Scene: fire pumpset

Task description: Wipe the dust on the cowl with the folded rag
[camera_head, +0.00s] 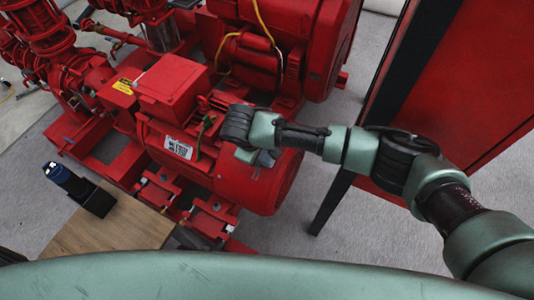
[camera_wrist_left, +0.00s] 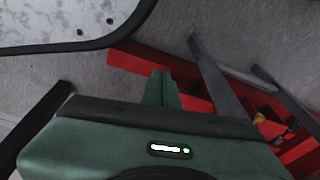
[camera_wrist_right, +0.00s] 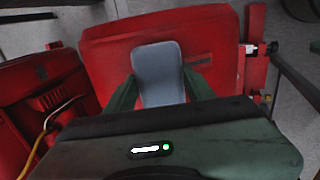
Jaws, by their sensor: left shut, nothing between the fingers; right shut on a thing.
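The folded rag (camera_wrist_right: 160,72) is a blue-grey pad with rounded corners. My right gripper (camera_wrist_right: 160,92) is shut on it, with one green finger at each side. In the head view the rag (camera_head: 265,158) shows small below the right wrist, over the red motor's rounded end cowl (camera_head: 272,190). In the right wrist view the rag lies in front of the cowl (camera_wrist_right: 105,55); I cannot tell whether they touch. A faint dark strip shows beside the rag; I cannot tell whether it is dust. My left gripper (camera_wrist_left: 163,88) is shut and empty, away from the cowl.
A second large red motor (camera_head: 300,40) stands behind, with a yellow cable (camera_head: 225,45). A red cabinet (camera_head: 460,90) with a black frame stands at the right. A wooden surface (camera_head: 110,225) with a dark blue device (camera_head: 68,180) is at lower left. Grey floor shows between.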

